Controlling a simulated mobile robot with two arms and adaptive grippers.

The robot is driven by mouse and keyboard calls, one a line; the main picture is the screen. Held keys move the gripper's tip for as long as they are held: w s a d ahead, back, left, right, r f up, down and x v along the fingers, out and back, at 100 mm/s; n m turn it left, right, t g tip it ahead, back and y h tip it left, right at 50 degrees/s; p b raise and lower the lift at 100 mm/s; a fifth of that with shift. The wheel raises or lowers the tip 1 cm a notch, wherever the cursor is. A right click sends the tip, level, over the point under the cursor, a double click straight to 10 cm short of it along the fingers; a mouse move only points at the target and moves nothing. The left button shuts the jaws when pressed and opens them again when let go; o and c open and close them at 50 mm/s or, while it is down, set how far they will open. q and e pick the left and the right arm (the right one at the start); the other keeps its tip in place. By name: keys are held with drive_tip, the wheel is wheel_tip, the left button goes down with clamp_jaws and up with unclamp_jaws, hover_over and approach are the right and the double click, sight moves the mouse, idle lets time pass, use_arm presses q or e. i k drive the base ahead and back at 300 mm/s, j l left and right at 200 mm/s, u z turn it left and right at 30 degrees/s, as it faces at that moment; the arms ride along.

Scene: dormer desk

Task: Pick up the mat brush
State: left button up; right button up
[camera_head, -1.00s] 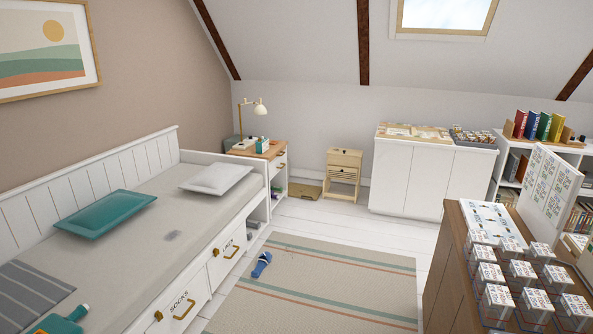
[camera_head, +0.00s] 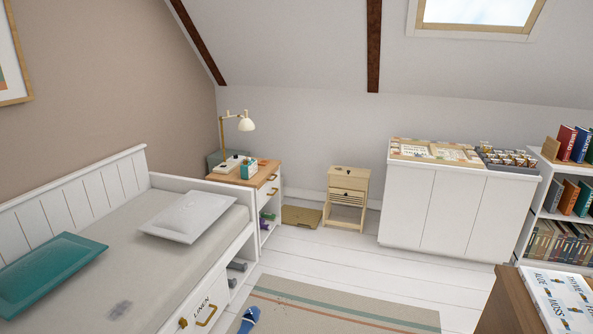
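A small blue object (camera_head: 249,320) lies at the near left edge of the striped floor mat (camera_head: 345,308), close to the bed drawers. It looks like the mat brush, but it is small and cut by the bottom of the view, so its exact shape is hard to tell. Neither of my grippers is in view.
The daybed (camera_head: 125,268) with its linen drawer (camera_head: 203,308) runs along the left. A nightstand (camera_head: 246,176), a small wooden cabinet (camera_head: 347,195) and a white cabinet (camera_head: 455,205) stand at the back. A brown desk (camera_head: 505,305) juts in at lower right. White floorboards (camera_head: 330,252) lie clear between.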

sight(266, 216)
drive_tip(key=i, duration=1.75)
drive_tip(key=i+u, duration=0.15)
drive_tip(key=i, duration=0.35)
drive_tip(key=i+l+u, duration=0.15)
drive_tip(key=i, duration=0.3)
drive_tip(key=i+l+u, duration=0.15)
drive_tip(key=i, duration=0.35)
